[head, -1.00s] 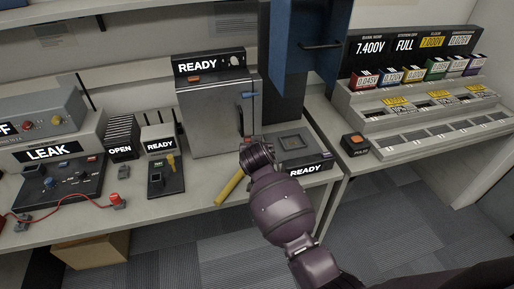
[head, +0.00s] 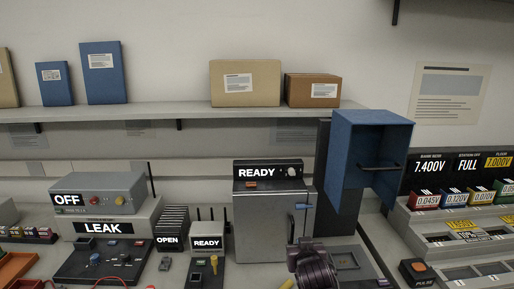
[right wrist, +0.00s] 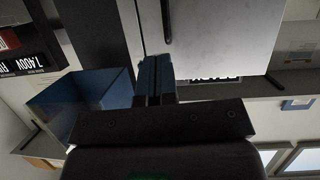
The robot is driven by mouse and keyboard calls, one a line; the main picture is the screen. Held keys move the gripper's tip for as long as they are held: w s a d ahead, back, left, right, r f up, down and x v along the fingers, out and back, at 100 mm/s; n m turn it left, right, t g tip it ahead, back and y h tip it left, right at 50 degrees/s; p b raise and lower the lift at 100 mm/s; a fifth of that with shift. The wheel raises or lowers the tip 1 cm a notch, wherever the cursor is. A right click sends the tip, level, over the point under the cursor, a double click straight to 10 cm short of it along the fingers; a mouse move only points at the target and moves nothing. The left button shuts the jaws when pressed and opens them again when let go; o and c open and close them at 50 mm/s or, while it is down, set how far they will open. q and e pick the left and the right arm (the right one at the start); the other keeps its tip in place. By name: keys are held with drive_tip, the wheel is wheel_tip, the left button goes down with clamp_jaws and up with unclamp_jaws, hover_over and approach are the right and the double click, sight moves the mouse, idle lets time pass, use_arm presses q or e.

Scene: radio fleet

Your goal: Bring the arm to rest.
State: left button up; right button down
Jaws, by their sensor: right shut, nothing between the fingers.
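My right arm (head: 312,268) shows at the bottom of the head view, dark purple, in front of the grey cabinet (head: 270,220) marked READY. In the right wrist view my right gripper (right wrist: 155,68) has its two fingers together with nothing between them. They show against the pale front of the cabinet (right wrist: 225,35); I cannot tell the gap. My left arm is not in view.
A blue open-fronted box (head: 350,150) hangs right of the cabinet, and also shows in the right wrist view (right wrist: 85,95). The LEAK unit (head: 105,228) stands left. A charging rack (head: 450,215) stands right. A shelf (head: 170,112) with boxes runs above.

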drive_tip(key=s+d+f, duration=0.5)
drive_tip(key=s, duration=0.6)
drive_tip(key=s+d+f+g, duration=0.1)
drive_tip(key=s+d+f, duration=0.4)
drive_tip(key=s, duration=0.6)
drive_tip(key=s+d+f+g, duration=0.1)
drive_tip(key=s+d+f, duration=0.4)
drive_tip(key=s, duration=0.7)
wheel_tip(320, 180, down, 2)
drive_tip(key=shift+f+n, duration=0.1)
drive_tip(key=shift+n, duration=0.2)
